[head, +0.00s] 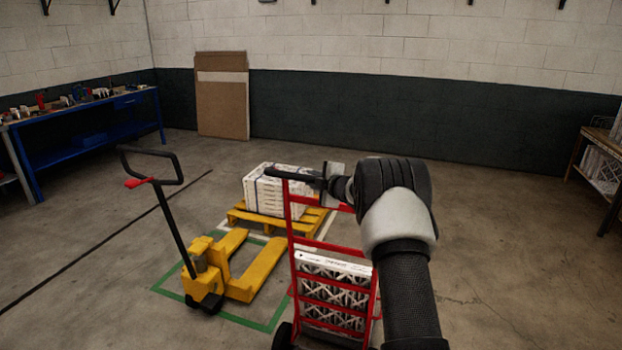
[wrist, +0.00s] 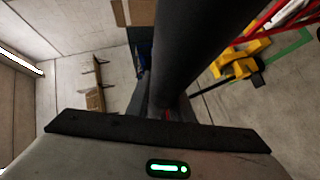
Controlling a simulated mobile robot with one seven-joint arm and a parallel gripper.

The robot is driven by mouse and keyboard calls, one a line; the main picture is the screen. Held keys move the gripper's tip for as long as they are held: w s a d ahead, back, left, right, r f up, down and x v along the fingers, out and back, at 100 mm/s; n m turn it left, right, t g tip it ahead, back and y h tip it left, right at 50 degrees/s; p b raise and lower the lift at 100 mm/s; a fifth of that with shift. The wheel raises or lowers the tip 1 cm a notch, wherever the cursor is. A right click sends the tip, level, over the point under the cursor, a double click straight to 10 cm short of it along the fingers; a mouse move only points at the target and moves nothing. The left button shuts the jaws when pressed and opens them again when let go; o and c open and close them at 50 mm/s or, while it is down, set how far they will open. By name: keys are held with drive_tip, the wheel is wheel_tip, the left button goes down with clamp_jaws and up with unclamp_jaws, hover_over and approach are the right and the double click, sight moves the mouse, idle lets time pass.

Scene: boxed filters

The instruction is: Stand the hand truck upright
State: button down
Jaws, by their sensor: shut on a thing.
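The red hand truck (head: 289,230) stands in the lower middle of the head view, loaded with white-framed filters (head: 333,285) low on its front. Its frame rises steeply; I cannot tell whether it is fully upright or leans a little. A black wheel (head: 283,336) shows at its lower left. My gripper (head: 322,179) is shut on the black handle bar (head: 288,174) at the top of the frame. In the wrist view the dark handle (wrist: 205,45) runs up from my gripper (wrist: 165,118), and the truck's red rails show at the upper right. The truck's base is hidden.
A yellow pallet jack (head: 205,268) stands left of the truck in a green floor outline. Behind it, strapped white boxes (head: 277,190) sit on a yellow pallet (head: 245,216). A blue workbench (head: 85,118) is at left, a shelf (head: 597,165) at right. The right floor is clear.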

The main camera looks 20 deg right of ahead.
drive_tip(key=shift+s+a+f, duration=0.1)
drive_tip(key=shift+a+f, duration=0.15)
drive_tip(key=shift+a, duration=0.05)
drive_tip(key=c, duration=1.6)
unclamp_jaws()
drive_tip(key=shift+s+d+f, duration=0.15)
drive_tip(key=shift+d, duration=0.15)
drive_tip(key=b+v, duration=0.1)
drive_tip(key=v, duration=0.4)
drive_tip(key=b+v, duration=0.1)
drive_tip(key=v, duration=0.5)
drive_tip(key=r+v, duration=0.1)
drive_tip(key=v, duration=0.5)
drive_tip(key=shift+b, duration=0.4)
